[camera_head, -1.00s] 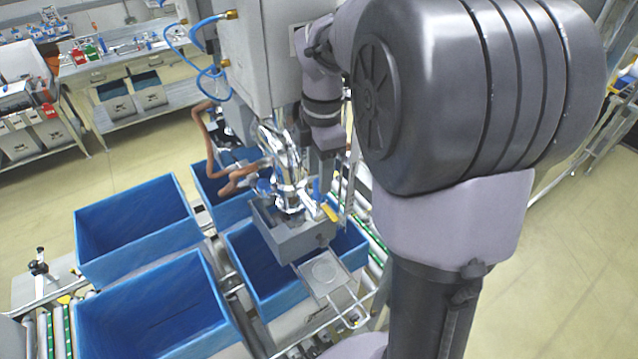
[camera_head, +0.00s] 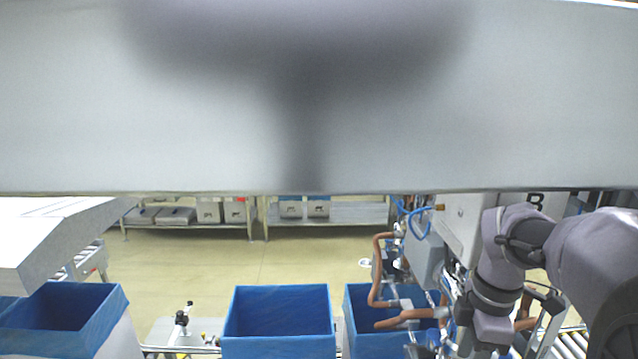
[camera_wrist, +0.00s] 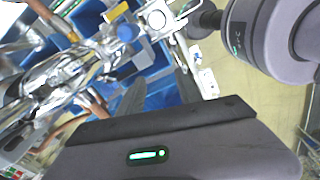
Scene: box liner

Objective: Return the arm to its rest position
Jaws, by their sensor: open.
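My arm (camera_head: 518,250) shows at the right edge of the head view, bent, with its wrist section pointing down beside the grey machine. My gripper (camera_wrist: 159,75) shows in the wrist view, its two dark fingers spread apart with nothing seen between them. Its dark body with a green light fills the bottom of that view. The fingers are not clearly seen in the head view. Blue-lined boxes (camera_wrist: 172,97) lie beyond the fingers in the wrist view. Shiny metal machine parts (camera_wrist: 60,75) are close on the left there.
A large grey panel (camera_head: 200,120) covers the top half of the head view. Blue-lined boxes (camera_head: 278,346) stand along the bottom. The grey machine (camera_head: 465,222) with blue hoses and brown pipes is close to my arm. Open floor (camera_head: 250,262) lies behind the boxes, before the shelves (camera_head: 190,215).

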